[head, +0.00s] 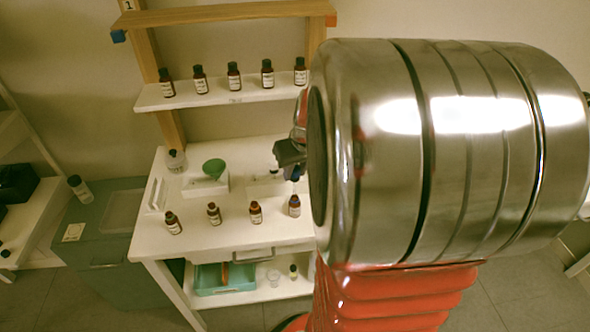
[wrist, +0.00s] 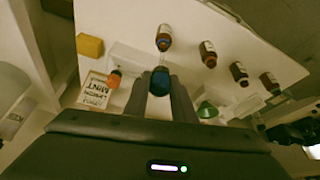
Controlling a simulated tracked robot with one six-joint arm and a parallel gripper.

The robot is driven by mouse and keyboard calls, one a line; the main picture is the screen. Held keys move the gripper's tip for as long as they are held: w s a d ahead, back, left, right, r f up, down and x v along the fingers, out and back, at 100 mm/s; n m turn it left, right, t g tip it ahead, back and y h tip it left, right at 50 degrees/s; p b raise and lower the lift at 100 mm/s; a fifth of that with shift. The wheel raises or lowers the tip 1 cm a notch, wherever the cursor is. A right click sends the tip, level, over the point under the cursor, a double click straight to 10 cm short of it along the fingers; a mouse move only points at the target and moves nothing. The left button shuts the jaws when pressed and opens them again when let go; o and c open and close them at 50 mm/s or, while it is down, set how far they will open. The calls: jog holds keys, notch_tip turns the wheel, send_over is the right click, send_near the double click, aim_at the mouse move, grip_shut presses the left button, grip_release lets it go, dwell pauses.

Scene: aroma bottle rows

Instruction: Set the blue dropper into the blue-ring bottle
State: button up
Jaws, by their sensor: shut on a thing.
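My gripper (wrist: 161,90) is shut on the blue dropper (wrist: 160,77), whose rounded blue top shows between the two fingers. In the head view my gripper (head: 290,160) is above the table, partly hidden by my arm. A brown bottle with a blue ring at its open neck (wrist: 164,38) stands just beyond the dropper in the wrist view. It appears to be the rightmost bottle of the front row (head: 294,206) in the head view, below my gripper. The dropper's tip appears above this bottle and apart from it; the exact alignment is unclear.
More brown bottles (head: 214,213) stand left along the row. An orange-topped dropper (wrist: 114,79), a printed card (wrist: 97,90) and a yellow block (wrist: 90,46) are near my gripper. A green funnel (head: 214,168) sits behind the row. A shelf (head: 215,93) holds several capped bottles.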

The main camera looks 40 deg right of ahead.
aim_at(295, 188)
jog(key=shift+f, duration=3.55)
jog(key=o, duration=0.7)
jog(key=shift+r, duration=3.55)
